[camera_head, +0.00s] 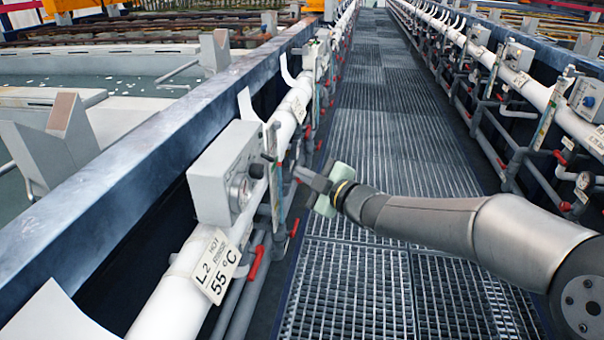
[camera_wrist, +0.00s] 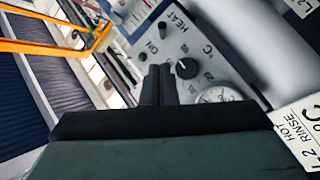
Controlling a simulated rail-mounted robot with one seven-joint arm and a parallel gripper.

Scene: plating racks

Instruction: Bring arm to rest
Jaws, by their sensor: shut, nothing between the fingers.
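My arm reaches in from the lower right of the head view, stretched leftward over the grated walkway. My gripper (camera_head: 290,170) is at its end, close to the side of a grey control box (camera_head: 218,172) on the left tank line. In the wrist view my gripper (camera_wrist: 159,70) shows two dark fingers side by side, shut and empty. The fingertips point at the control box panel (camera_wrist: 205,45), which carries a black knob (camera_wrist: 187,68), a round gauge (camera_wrist: 216,95) and the labels HEAT and ON. I cannot tell whether the fingertips touch the panel.
A white pipe (camera_head: 175,295) with red-handled valves (camera_head: 257,263) runs along the left tank. A sign (camera_head: 215,265) reads L2 HOT RINSE 55 °C. The grated walkway (camera_head: 370,130) is clear ahead. Another pipe line with boxes (camera_head: 587,100) borders it on the right.

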